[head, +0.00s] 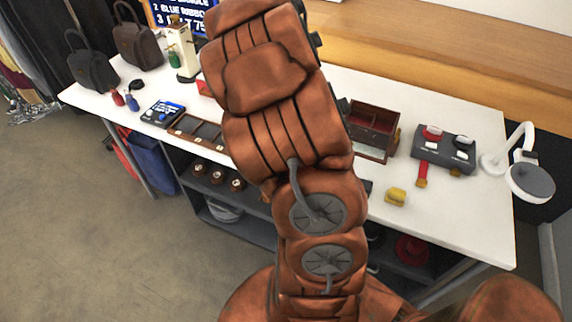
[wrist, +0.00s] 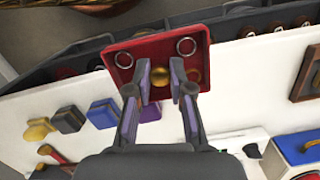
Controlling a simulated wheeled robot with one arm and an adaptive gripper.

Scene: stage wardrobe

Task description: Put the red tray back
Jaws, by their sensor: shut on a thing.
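The red tray (wrist: 158,46) is in the wrist view, with two silver rings and a gold knob (wrist: 160,73) on it. My gripper (wrist: 160,84) is shut on the tray by this knob, one finger on each side. The tray appears to be above the front edge of the white table; its exact height cannot be told. In the head view my arm hides the gripper. An open wooden box (head: 372,113) with a red inside stands on the table just right of my arm.
On the white table (head: 455,204), a yellow block (head: 396,196), a dark grey stand (head: 443,150) and a white lamp (head: 529,180) are on the right. A brown compartment tray (head: 198,131) and a blue-topped box (head: 162,113) are on the left. Shelves lie under the table.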

